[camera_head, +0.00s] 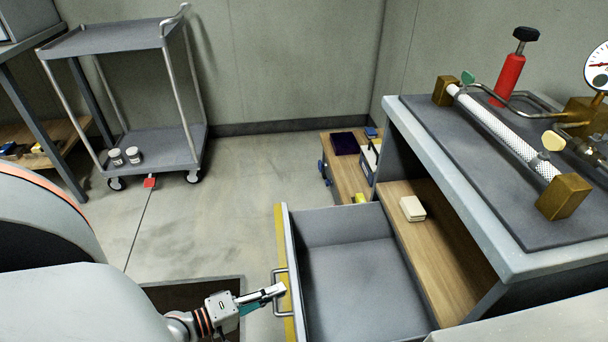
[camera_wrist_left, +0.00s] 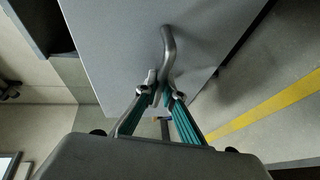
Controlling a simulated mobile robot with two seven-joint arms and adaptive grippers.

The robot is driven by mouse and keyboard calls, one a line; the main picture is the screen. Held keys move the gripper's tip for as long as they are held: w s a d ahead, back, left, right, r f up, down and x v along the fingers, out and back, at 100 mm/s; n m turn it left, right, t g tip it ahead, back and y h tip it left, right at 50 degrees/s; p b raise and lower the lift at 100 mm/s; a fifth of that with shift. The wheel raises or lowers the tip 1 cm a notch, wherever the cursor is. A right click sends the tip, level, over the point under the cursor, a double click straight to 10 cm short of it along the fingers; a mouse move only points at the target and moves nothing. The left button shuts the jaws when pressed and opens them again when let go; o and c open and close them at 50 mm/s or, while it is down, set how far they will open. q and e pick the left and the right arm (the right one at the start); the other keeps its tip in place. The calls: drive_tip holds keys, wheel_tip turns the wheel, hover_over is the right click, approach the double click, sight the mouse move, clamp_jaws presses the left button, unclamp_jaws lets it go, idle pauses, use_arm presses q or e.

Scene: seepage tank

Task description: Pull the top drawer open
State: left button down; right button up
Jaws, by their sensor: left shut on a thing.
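The top drawer (camera_head: 360,265) is pulled out from under the grey workbench (camera_head: 440,160), and its empty inside shows in the head view. Its front edge faces left and carries a metal bar handle (camera_head: 276,305). My left gripper (camera_head: 277,291) is at this handle, shut on it. In the left wrist view the two teal-lined fingers (camera_wrist_left: 164,95) close around the handle (camera_wrist_left: 168,50), in front of the grey drawer front (camera_wrist_left: 115,40). My right gripper is in neither view.
A wooden shelf (camera_head: 440,240) with a small white box (camera_head: 412,208) lies beside the drawer. Above it, the benchtop carries a mesh tube (camera_head: 500,128) and a red cylinder (camera_head: 509,80). A grey trolley (camera_head: 150,150) stands at the back left. The floor (camera_head: 210,220) between is mostly clear.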

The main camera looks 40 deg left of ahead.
use_arm(q)
drive_tip(key=s+a, duration=0.2)
drive_tip(key=shift+s, duration=0.3)
drive_tip(key=c, duration=2.2)
unclamp_jaws()
drive_tip(key=shift+o, duration=0.3)
drive_tip(key=v, duration=1.2)
